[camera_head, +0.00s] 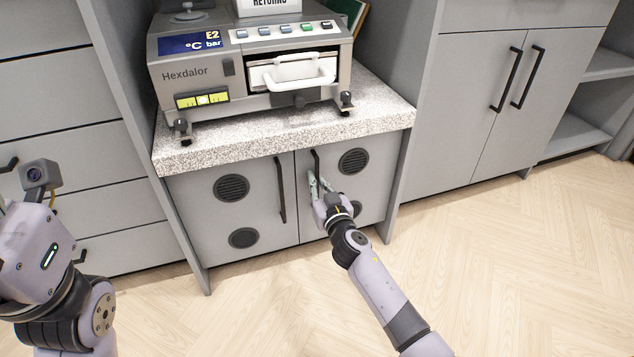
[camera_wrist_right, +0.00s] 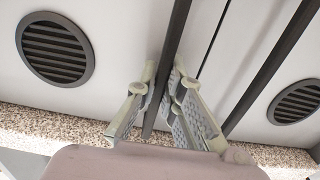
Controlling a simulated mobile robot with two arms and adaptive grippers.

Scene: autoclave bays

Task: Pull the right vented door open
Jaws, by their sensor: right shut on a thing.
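The right vented door (camera_head: 375,188) is grey with round black vents and a black vertical bar handle (camera_head: 316,163) near its left edge. It looks closed, in line with the left vented door (camera_head: 205,205). My right gripper (camera_head: 315,182) is at this handle. In the right wrist view the handle (camera_wrist_right: 178,40) runs between the two fingers of my right gripper (camera_wrist_right: 163,85), which are shut on it. The lower part of the handle is hidden by the gripper in the head view. My left arm is at the left edge of the head view; its fingers are barely seen.
A Hexdalor autoclave (camera_head: 250,65) stands on the speckled countertop (camera_head: 280,138) above the doors. The left door's handle (camera_head: 280,190) is close beside. A side panel (camera_head: 400,180) borders the right door. The wooden floor (camera_head: 480,270) in front is clear apart from my arms.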

